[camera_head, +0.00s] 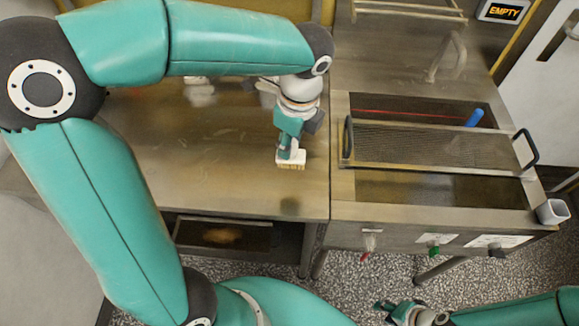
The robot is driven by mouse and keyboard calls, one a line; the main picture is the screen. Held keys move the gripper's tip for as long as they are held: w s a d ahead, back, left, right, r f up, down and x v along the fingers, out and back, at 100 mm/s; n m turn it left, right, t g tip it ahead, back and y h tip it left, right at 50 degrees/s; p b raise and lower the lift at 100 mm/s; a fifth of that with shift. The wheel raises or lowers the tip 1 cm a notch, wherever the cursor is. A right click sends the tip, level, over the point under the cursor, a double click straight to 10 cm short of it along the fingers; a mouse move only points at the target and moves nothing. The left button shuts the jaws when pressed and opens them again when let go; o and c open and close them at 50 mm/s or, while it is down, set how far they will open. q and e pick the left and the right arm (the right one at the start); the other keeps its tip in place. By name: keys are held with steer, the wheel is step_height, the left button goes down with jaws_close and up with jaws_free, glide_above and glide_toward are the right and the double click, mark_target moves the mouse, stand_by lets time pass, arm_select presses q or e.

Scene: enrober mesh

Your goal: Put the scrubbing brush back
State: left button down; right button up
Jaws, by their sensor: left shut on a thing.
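The scrubbing brush (291,163) has a pale block and bristles pointing down. My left gripper (290,148) is shut on it from above. The brush is over the right part of the steel table (230,185), near its right edge. I cannot tell whether the bristles touch the table top. My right gripper (382,306) is low in the picture, over the speckled floor, away from the brush. It is too small to tell whether it is open.
Right of the table stands a steel tank unit (345,200) with a mesh panel (430,148) with black handles across it. A blue object (474,117) sticks up at the back opening. A white cup-like holder (552,211) is at the right front corner. An "EMPTY" sign (503,11) is behind.

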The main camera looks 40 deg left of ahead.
arm_select(q)
step_height(320, 180, down, 10)
steer(key=shift+r, duration=0.1)
stand_by(0.4)
steer(key=c, duration=0.9)
jaws_free()
steer(key=r, duration=0.4)
steer(key=d+r, duration=0.1)
steer(key=r, duration=0.7)
steer(key=shift+d, duration=0.25)
